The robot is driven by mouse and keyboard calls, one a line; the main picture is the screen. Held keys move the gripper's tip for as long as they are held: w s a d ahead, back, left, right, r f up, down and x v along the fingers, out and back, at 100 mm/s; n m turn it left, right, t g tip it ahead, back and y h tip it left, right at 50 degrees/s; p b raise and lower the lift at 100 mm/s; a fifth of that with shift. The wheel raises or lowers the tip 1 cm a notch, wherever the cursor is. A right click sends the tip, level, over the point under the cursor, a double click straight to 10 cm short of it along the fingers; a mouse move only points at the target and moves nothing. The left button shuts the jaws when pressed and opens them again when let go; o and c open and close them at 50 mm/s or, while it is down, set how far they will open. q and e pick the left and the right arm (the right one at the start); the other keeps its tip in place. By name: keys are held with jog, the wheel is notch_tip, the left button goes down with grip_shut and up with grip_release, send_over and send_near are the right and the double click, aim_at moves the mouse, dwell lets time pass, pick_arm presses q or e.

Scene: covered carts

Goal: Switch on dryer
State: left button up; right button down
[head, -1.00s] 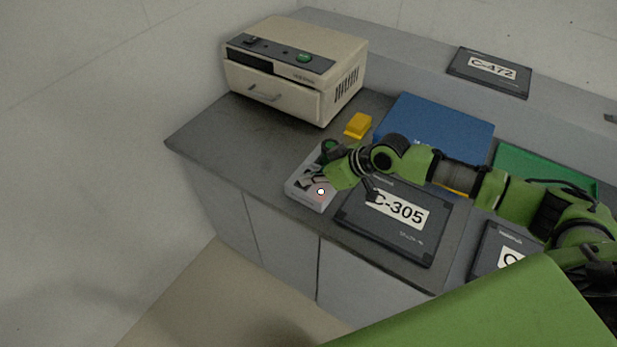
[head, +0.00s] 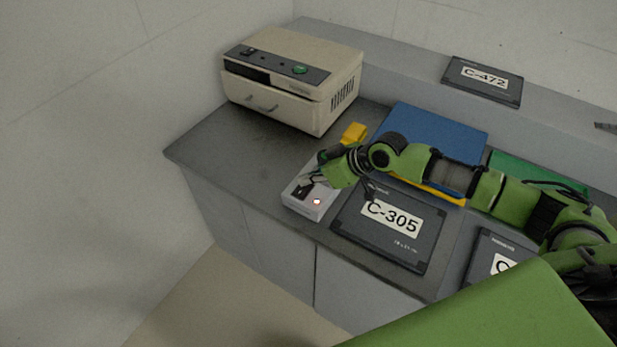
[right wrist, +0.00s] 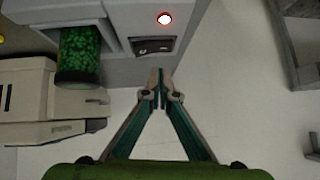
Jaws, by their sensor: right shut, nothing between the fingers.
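A small grey device (head: 307,207) stands near the front edge of the counter. It has a black rocker switch (head: 300,192) and a round lamp (head: 316,202). In the right wrist view the lamp (right wrist: 164,18) glows white with a red rim, above the dark switch (right wrist: 154,46). A cylinder of green granules (right wrist: 79,53) is beside them. I cannot tell for certain that this device is the dryer. My right gripper (right wrist: 160,86) is shut and empty, its tips close to the switch; contact cannot be told. It also shows in the head view (head: 308,182). My left gripper is out of view.
A yellow block (head: 354,133), blue panel (head: 435,135), green tray (head: 540,172) and C-305 plate (head: 390,226) surround my right arm. The counter's left part is clear.

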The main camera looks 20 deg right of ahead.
notch_tip(320, 180, up, 2)
jog(key=shift+s+a+r+p, duration=0.1)
jog(key=shift+p, duration=0.5)
jog(key=shift+s+d+b, duration=0.4)
jog(key=shift+s+b, duration=0.05)
jog(key=shift+b, duration=0.1)
pick_arm(q)
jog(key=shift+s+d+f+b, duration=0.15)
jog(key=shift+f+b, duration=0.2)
jog(key=shift+b, duration=0.55)
pick_arm(e)
jog(key=s+a+v, duration=0.1)
jog(key=v, duration=0.7)
jog(key=shift+r, duration=0.4)
jog(key=shift+s, duration=0.1)
